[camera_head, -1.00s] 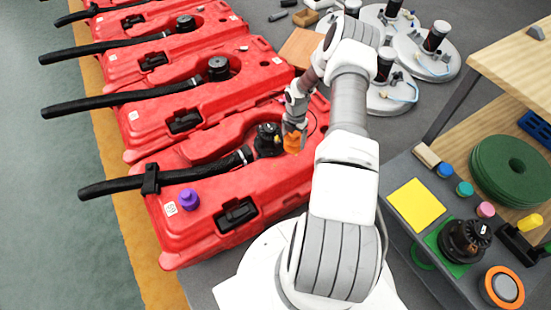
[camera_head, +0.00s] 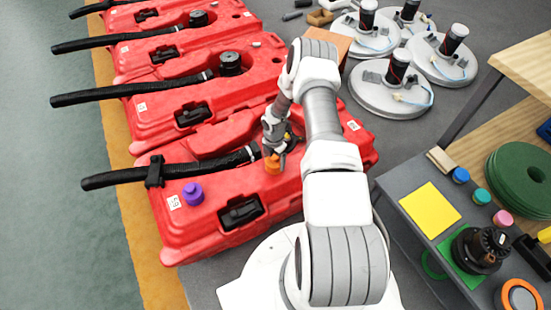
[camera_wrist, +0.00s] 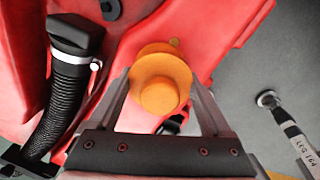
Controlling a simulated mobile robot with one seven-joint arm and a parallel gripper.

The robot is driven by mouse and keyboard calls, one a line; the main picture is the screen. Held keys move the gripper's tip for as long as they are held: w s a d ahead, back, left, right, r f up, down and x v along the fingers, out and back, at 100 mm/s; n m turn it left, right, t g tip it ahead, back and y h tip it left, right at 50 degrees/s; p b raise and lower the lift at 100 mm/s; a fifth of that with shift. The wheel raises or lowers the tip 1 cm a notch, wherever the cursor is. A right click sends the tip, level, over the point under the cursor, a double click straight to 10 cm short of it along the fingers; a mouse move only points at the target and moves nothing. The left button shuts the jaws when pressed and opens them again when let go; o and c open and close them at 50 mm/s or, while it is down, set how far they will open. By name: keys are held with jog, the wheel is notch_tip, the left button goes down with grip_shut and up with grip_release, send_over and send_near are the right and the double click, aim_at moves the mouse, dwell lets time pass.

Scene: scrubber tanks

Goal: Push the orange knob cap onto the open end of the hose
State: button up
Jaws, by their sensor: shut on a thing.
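My gripper (camera_head: 272,155) is shut on the orange knob cap (camera_head: 272,164), above the nearest red tank (camera_head: 225,175). In the wrist view, the orange cap (camera_wrist: 160,85) sits between the two fingers, its round knob toward the camera. The black ribbed hose (camera_head: 205,172) lies across the tank and runs off its left edge to a dark end (camera_head: 88,184). In the wrist view, the hose (camera_wrist: 62,105) is left of the cap, apart from it, with a pale clamp below its thick cuff (camera_wrist: 75,35). I cannot see an opening at either hose end.
A purple cap (camera_head: 193,194) stands on the same tank, near a black holder (camera_head: 154,171) around the hose. More red tanks (camera_head: 160,110) with similar hoses lie behind. White round bases (camera_head: 392,85) stand back right. A cart (camera_head: 405,210) with a yellow pad is at right.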

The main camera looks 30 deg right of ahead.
jog(key=shift+f, duration=0.25)
jog(key=o, duration=1.2)
jog(key=shift+r, duration=0.1)
jog(key=shift+c, duration=0.2)
jog(key=shift+r, duration=0.1)
